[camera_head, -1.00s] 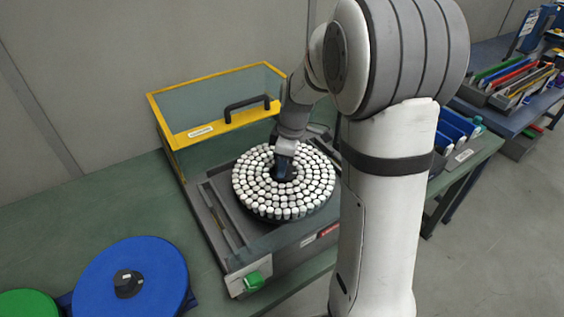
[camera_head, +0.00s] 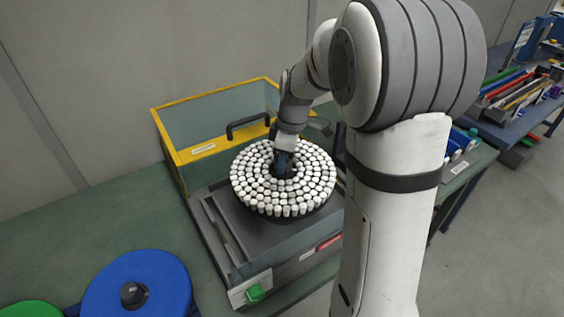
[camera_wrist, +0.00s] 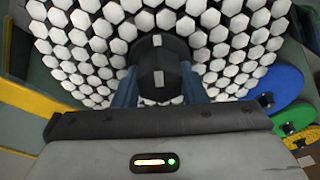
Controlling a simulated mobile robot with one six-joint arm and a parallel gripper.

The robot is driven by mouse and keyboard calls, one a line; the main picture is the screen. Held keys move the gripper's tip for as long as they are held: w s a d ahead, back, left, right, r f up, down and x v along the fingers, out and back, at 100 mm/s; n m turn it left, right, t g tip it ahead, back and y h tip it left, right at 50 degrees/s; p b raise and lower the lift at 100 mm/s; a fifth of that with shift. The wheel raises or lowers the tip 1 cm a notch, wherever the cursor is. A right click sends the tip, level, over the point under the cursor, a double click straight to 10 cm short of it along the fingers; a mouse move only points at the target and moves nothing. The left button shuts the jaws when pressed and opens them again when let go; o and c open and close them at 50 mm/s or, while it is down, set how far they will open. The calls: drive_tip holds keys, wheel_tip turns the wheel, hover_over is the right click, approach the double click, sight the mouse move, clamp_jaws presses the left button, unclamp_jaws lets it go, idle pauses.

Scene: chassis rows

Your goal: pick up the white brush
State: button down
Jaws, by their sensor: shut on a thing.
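The white brush (camera_head: 252,190) is a round disc packed with rings of white tufts around a dark hub. My gripper (camera_head: 283,166) is shut on that hub from above. In the wrist view, the blue fingers of my gripper (camera_wrist: 159,82) sit on both sides of the dark hub, with the white brush (camera_wrist: 99,36) spread around it. The brush hangs roughly level over the bed of the grey machine (camera_head: 215,240), seemingly a little clear of it. Its underside is mostly hidden.
A yellow-framed guard with a black handle (camera_head: 247,123) stands close behind the brush. A green knob (camera_head: 255,293) is at the machine's front corner. A blue disc (camera_head: 160,280) and a green disc (camera_head: 28,309) lie at the left front. Bins (camera_head: 462,145) stand at the right.

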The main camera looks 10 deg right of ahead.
wheel_tip(320, 180, up, 9)
drive_tip(key=p, duration=0.4)
drive_tip(key=shift+f+p, duration=0.15)
drive_tip(key=shift+p, duration=0.25)
